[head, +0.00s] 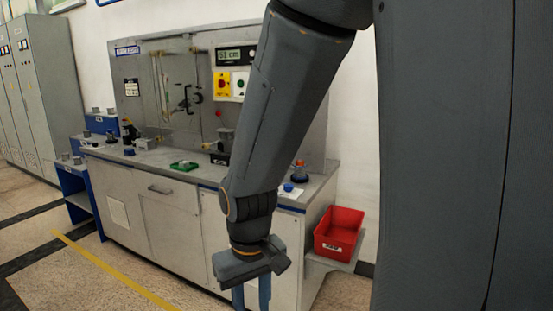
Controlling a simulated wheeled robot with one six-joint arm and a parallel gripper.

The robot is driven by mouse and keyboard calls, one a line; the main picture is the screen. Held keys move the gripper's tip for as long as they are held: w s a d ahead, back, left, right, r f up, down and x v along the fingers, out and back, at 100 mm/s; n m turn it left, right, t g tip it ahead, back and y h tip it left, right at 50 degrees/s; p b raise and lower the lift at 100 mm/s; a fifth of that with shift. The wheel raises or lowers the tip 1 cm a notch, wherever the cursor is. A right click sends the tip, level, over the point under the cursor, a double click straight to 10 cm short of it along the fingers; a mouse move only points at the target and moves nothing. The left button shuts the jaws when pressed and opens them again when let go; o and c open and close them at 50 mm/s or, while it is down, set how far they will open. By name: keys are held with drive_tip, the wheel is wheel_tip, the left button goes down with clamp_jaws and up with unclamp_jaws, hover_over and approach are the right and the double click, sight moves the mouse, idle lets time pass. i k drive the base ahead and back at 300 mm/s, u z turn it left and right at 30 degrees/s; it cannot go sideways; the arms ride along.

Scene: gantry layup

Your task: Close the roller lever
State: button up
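My gripper (251,294) hangs at the bottom middle of the head view, pointing down in front of the bench. Its two blue fingers stand apart with nothing seen between them; their tips run to the picture's bottom edge. No part can be clearly made out as the roller lever. A small dark mechanism with a lever-like part (186,98) is on the grey upright panel (147,60) behind the bench, far from my gripper. It is too small to tell its position. My arm covers the right part of the panel.
The grey bench (172,212) carries a green tray (184,166) and several small parts. A red bin (338,231) sits on a low shelf at the bench's right end. A blue side stand (77,189) is at the left. The floor in front, with a yellow line (112,270), is clear.

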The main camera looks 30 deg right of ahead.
sight(227, 136)
drive_tip(key=z, duration=0.4)
drive_tip(key=k, duration=0.6)
drive_tip(key=z, duration=0.8)
drive_tip(key=i, duration=1.6)
drive_tip(key=u, duration=0.7)
